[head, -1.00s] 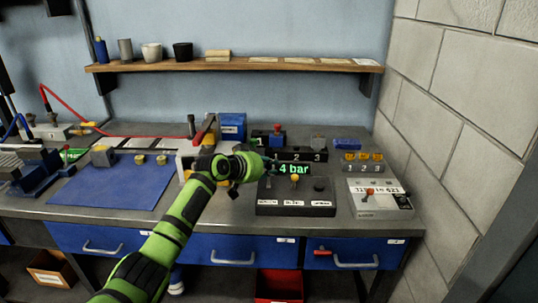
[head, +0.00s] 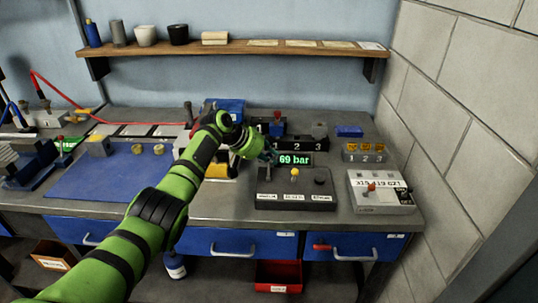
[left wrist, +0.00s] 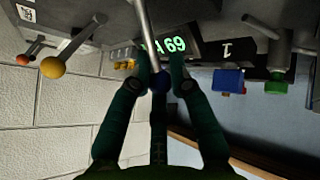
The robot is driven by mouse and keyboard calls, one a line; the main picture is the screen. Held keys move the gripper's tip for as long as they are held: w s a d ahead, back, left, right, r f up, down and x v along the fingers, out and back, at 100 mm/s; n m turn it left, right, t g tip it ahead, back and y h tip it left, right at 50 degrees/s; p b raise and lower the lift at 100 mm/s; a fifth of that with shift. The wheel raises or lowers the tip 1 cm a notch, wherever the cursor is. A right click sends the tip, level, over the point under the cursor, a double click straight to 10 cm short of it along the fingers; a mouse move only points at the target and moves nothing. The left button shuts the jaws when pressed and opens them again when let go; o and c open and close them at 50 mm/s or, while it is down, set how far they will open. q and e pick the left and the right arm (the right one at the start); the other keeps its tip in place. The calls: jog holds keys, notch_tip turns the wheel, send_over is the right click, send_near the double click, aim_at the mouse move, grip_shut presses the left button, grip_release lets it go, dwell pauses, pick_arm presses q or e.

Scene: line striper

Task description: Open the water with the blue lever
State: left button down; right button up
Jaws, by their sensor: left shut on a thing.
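The blue lever's round knob (left wrist: 158,83) shows in the left wrist view on a thin metal stem. My left gripper (left wrist: 160,80) is shut on this knob, one finger on each side. In the head view my left gripper (head: 268,156) is over the left part of the dark control box (head: 260,203) and hides the knob. The green display (head: 294,160) behind the box reads 69 bar. My right gripper is not in view.
A grey box with a red lever (head: 371,188) and a counter stands at the right, near the block wall (head: 455,130). A blue mat (head: 110,185) lies on the left.

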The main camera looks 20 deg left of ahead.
pick_arm(q)
jog(key=c, duration=1.1)
grip_release()
jog(key=shift+w, duration=0.1)
jog(key=shift+c, duration=0.2)
jog(key=v, duration=1.2)
